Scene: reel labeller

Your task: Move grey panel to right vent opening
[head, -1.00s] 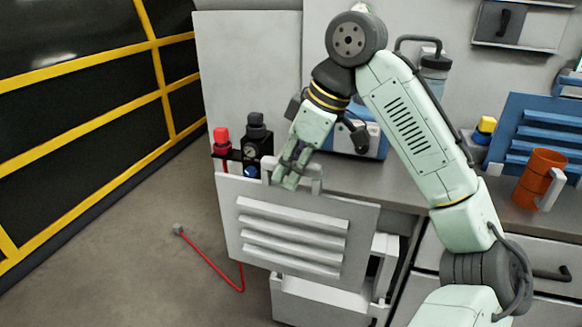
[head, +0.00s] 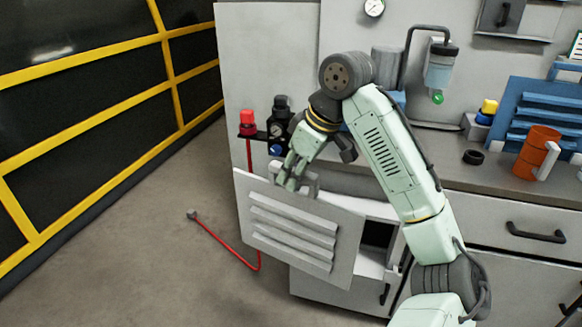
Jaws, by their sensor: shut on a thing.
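The grey panel (head: 345,228) is a flat plate with several horizontal louvres and a handle at its top edge. It hangs tilted in front of the cabinet's left end, its right side lower. My gripper (head: 291,181) is shut on the panel's handle from above. A dark rectangular opening (head: 378,233) shows in the cabinet front just right of the panel. The panel hides part of the cabinet, so I cannot tell whether another opening lies behind it.
A red-capped fitting (head: 248,122) and a black regulator (head: 280,125) stick out close behind my gripper. A red hose (head: 228,246) lies on the floor. A blue louvred panel (head: 540,115) and an orange mug (head: 537,152) stand on the counter at right.

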